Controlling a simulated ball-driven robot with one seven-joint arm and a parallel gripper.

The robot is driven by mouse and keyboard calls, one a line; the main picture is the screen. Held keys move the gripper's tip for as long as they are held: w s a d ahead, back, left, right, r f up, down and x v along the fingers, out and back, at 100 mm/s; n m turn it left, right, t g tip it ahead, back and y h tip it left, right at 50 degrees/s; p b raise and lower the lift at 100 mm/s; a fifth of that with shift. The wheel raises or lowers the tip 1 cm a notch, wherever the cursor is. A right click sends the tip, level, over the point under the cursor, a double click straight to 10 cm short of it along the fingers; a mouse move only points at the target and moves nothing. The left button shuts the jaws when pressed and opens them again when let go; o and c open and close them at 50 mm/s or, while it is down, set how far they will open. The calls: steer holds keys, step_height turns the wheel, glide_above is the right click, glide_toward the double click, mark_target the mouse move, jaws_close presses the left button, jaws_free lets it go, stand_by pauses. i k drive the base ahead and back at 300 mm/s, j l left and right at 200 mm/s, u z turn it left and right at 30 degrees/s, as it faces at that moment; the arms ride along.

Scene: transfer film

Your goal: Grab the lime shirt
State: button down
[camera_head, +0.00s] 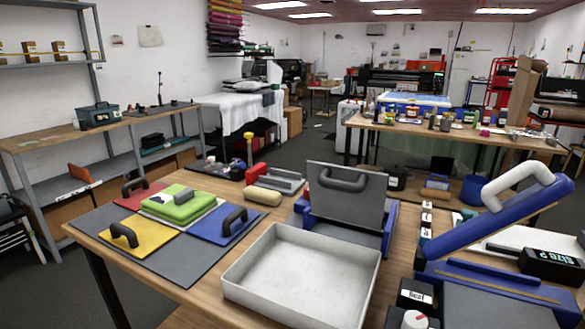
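The lime shirt (180,203) is folded into a flat stack. It lies on a white sheet or board on top of the coloured panels, on the left part of the near wooden table (180,292). My gripper is not in view.
Red, yellow (135,237) and blue (223,226) panels with dark upright handles surround the shirt. A white open tray (303,273) sits to the right. Behind it stands a heat press (345,194) with its grey plate raised. A blue press with a white handle (517,183) stands far right.

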mark_target(180, 206)
steer(key=i+j, duration=0.15)
steer(key=j, duration=0.25)
steer(key=i+j+u, duration=0.1)
steer(key=j, duration=0.3)
steer(key=i+j, duration=0.2)
steer(key=j, duration=0.2)
steer(key=i+j+u, duration=0.1)
steer(key=j, duration=0.3)
steer(key=i+j, duration=0.25)
steer(key=j, duration=0.15)
